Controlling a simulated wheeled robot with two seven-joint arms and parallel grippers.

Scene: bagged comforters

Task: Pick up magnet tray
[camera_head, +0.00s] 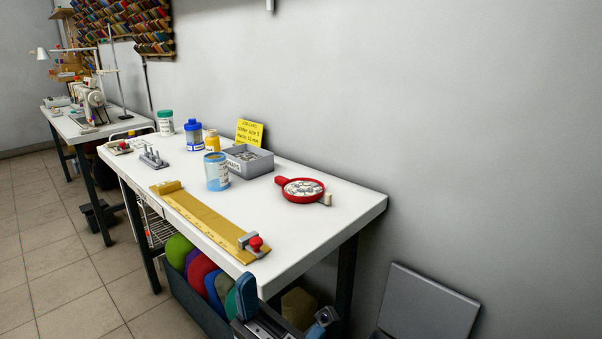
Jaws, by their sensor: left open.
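The magnet tray (303,188) appears to be the round red dish on the right part of the white table (325,235). It is filled with small grey pieces and has a short pale end at its right side. My left gripper (287,302) is at the bottom of the head view, lower in the picture than the table's front edge and apart from the dish. Its blue-tipped fingers are spread, with nothing seen between them. My right gripper is not in view.
A yellow ruler board (210,217) lies along the table's front edge. A blue-labelled can (216,172), a grey box (247,160), a blue-lidded jar (194,135) and a yellow bottle (212,141) stand left of the dish. A wall rises behind. Coloured rolls sit below.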

